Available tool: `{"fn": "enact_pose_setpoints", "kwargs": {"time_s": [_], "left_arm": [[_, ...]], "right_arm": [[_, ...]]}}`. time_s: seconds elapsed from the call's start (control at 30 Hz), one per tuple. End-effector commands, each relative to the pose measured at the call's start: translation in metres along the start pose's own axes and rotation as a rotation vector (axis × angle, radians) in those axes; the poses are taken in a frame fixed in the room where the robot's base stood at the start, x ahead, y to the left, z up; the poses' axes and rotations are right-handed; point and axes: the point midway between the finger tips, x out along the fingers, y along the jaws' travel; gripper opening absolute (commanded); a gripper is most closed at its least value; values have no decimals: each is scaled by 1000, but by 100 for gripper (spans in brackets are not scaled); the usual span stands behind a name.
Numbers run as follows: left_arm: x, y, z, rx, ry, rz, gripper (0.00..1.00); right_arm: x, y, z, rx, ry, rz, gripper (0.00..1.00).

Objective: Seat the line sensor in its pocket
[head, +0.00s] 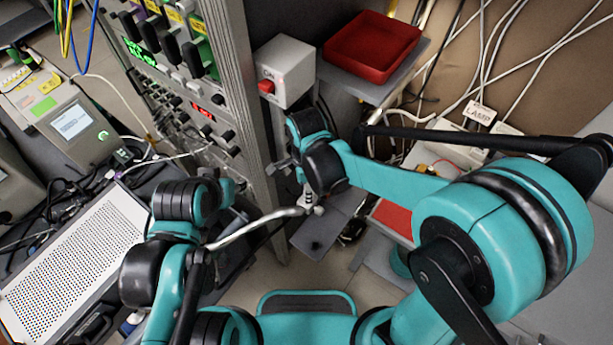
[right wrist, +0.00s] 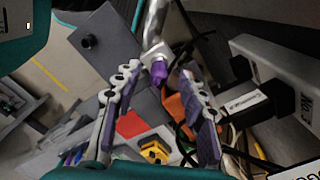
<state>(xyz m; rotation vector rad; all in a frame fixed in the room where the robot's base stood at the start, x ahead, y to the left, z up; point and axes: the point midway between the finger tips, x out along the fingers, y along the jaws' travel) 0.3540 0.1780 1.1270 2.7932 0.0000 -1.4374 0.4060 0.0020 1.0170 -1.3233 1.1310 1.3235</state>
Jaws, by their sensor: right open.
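My right gripper (right wrist: 161,78) is open in the right wrist view, its two fingers with purple pads spread apart. A bent silver tube (right wrist: 156,22) comes in from the top of that view. Its pale end fitting, with a purple piece (right wrist: 158,72) below it, shows between the fingertips; I cannot tell whether they touch. In the head view the silver tube (head: 258,221) ends just below my right wrist. I cannot surely pick out the line sensor or its pocket. My left arm is at the lower left of the head view; its fingers are not clear.
An instrument rack (head: 235,70) stands left of my right wrist. Beside it are a grey box with a red button (head: 285,70) and a red tray (head: 372,46). A perforated panel (head: 70,265) lies at the lower left. Loose white cables (head: 485,45) run at the upper right.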

Motion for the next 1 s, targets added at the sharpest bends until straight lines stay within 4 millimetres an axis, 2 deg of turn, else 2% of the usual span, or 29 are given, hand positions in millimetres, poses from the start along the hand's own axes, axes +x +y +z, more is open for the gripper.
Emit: {"fn": "enact_pose_setpoints", "kwargs": {"time_s": [0.3, 0.5, 0.7, 1.0], "left_arm": [[0, 0, 0, 0, 0, 0, 40], [0, 0, 0, 0, 0, 0, 40], [0, 0, 0, 0, 0, 0, 40], [0, 0, 0, 0, 0, 0, 40]], "right_arm": [[-68, 1, 0, 0, 0, 0, 42], [-97, 0, 0, 0, 0, 0, 42], [-106, 1, 0, 0, 0, 0, 42], [-106, 0, 0, 0, 0, 0, 42]]}}
